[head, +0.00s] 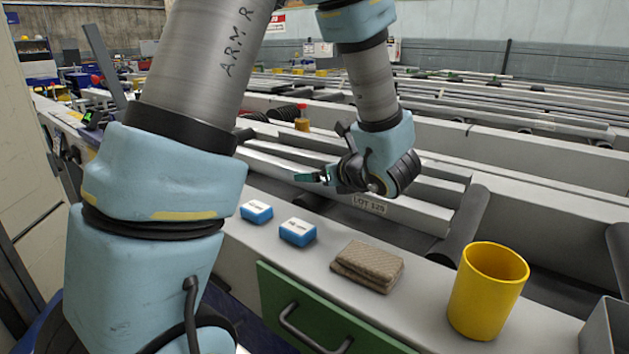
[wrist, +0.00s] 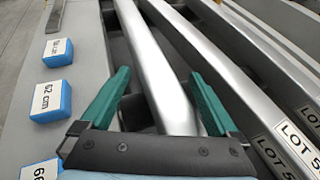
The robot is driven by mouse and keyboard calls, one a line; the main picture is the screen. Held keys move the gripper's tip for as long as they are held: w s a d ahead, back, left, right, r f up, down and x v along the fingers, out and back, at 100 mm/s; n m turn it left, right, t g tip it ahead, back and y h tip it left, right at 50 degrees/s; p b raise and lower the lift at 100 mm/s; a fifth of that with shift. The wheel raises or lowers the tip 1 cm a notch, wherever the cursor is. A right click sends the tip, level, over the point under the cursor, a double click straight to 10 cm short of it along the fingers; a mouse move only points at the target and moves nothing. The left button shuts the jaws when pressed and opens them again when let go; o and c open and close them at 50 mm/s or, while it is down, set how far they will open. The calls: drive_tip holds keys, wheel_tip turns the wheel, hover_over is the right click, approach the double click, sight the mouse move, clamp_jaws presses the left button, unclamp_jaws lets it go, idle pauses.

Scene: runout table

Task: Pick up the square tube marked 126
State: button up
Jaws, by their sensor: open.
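Several long grey square tubes lie side by side on the runout table. In the head view one carries a tag (head: 368,203) that reads like LOT 125 or 126; I cannot tell the last digit. In the wrist view, tags starting LOT 5 (wrist: 296,145) sit on tubes at the right, cut off by the frame. My gripper (wrist: 160,73) is open, with green fingers on either side of a bare silver tube (wrist: 150,50), whose near part runs behind the palm. No tag shows on that tube. In the head view my gripper (head: 314,176) is above the tubes, left of the tag.
Blue blocks (head: 297,232) with white labels stand on the grey ledge; one reads 62 cm (wrist: 50,102). A folded brown cloth (head: 367,265) and a yellow cup (head: 487,290) stand further right. A dark roller (head: 465,222) lies beyond the cup. A green drawer (head: 310,310) is below.

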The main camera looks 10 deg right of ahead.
drive_tip(key=shift+c, duration=0.3)
drive_tip(key=shift+f, duration=0.1)
clamp_jaws()
idle(0.4)
